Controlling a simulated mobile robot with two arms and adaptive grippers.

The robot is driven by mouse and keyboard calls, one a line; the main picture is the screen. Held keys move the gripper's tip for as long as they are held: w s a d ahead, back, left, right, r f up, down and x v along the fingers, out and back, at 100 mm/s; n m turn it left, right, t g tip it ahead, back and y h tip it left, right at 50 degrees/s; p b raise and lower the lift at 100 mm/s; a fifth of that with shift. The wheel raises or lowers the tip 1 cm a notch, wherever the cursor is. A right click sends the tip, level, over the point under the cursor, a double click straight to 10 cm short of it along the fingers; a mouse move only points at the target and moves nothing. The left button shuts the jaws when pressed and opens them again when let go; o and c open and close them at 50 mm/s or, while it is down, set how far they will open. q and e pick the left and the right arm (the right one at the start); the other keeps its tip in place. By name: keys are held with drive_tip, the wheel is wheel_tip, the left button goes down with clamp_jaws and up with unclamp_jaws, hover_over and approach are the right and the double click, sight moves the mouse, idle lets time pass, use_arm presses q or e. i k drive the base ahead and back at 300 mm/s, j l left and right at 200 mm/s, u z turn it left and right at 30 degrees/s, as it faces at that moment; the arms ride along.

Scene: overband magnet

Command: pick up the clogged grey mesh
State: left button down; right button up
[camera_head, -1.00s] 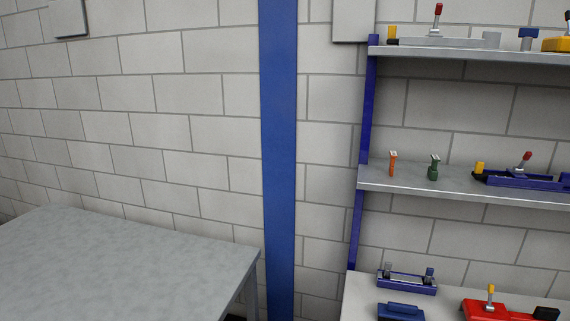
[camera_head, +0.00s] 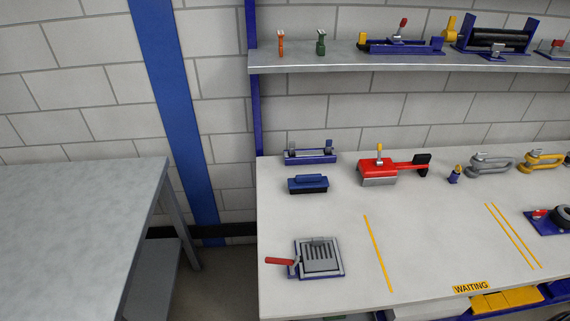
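A grey slotted panel (camera_head: 320,256) lies in a square grey and blue frame (camera_head: 338,270) at the front left of the white workbench (camera_head: 340,213). It is the only grey grid-like piece I can make out. I cannot tell at this size whether it is a mesh or whether it is clogged. A red handle (camera_head: 279,261) sticks out at the frame's left side. Neither of my grippers is in view.
A blue block (camera_head: 308,184), a blue fixture (camera_head: 310,156) and a red device (camera_head: 378,172) stand behind. Yellow lines (camera_head: 378,253) and a WAITING label (camera_head: 470,287) mark the bench. A shelf (camera_head: 400,62) hangs above. A grey table (camera_head: 70,235) stands left, across a gap.

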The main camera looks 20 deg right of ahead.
sight(318, 255)
drive_tip(key=z, duration=0.9)
